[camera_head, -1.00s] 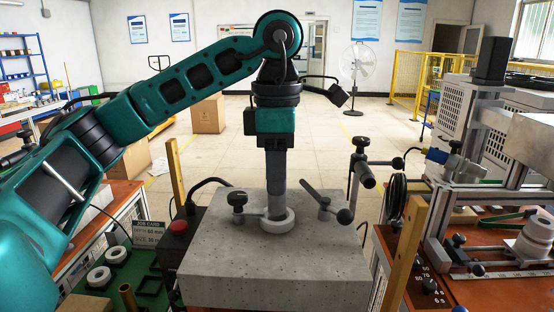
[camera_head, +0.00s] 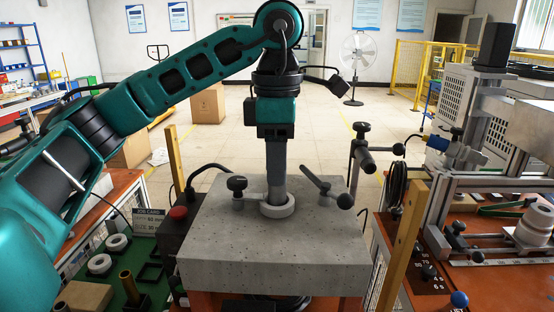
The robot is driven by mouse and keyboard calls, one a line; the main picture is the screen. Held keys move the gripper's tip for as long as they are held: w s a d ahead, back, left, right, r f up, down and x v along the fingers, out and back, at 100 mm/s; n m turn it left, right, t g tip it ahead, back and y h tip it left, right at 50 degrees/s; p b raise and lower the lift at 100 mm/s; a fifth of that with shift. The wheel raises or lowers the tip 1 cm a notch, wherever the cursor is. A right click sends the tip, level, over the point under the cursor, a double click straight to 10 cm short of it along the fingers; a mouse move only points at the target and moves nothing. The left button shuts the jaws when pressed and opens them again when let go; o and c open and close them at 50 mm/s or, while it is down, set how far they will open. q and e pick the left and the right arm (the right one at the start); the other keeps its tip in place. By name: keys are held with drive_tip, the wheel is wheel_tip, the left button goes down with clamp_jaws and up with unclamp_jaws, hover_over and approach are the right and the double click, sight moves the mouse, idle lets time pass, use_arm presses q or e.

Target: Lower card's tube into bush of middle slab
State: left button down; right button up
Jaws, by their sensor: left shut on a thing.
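My left gripper (camera_head: 277,172) points straight down over the middle grey stone slab (camera_head: 225,255). It is shut at the white ring-shaped bush (camera_head: 277,210) on the slab's top. The grey column of fingers and the tube they hold runs down to the bush's opening; I cannot tell clearly where fingers end and tube begins, and the bush hides the lower end. The job card (camera_head: 149,220) stands at the left with small print. A brass tube (camera_head: 129,287) stands on the green mat beside it. My right gripper is not in view.
A black-knobbed clamp (camera_head: 237,185) and a lever handle (camera_head: 325,186) flank the bush closely. Wooden posts (camera_head: 176,165) stand at the slab's sides. White rings (camera_head: 100,264) lie on the green mat. A metal rig (camera_head: 440,215) fills the right.

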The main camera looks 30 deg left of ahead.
use_arm(q)
drive_tip(key=shift+f+b, duration=1.4)
drive_tip(key=shift+f, duration=0.55)
drive_tip(key=shift+r, duration=0.1)
drive_tip(key=c, duration=0.7)
unclamp_jaws()
drive_tip(key=shift+c, duration=0.2)
wheel_tip(320, 180, up, 13)
drive_tip(key=p, duration=0.4)
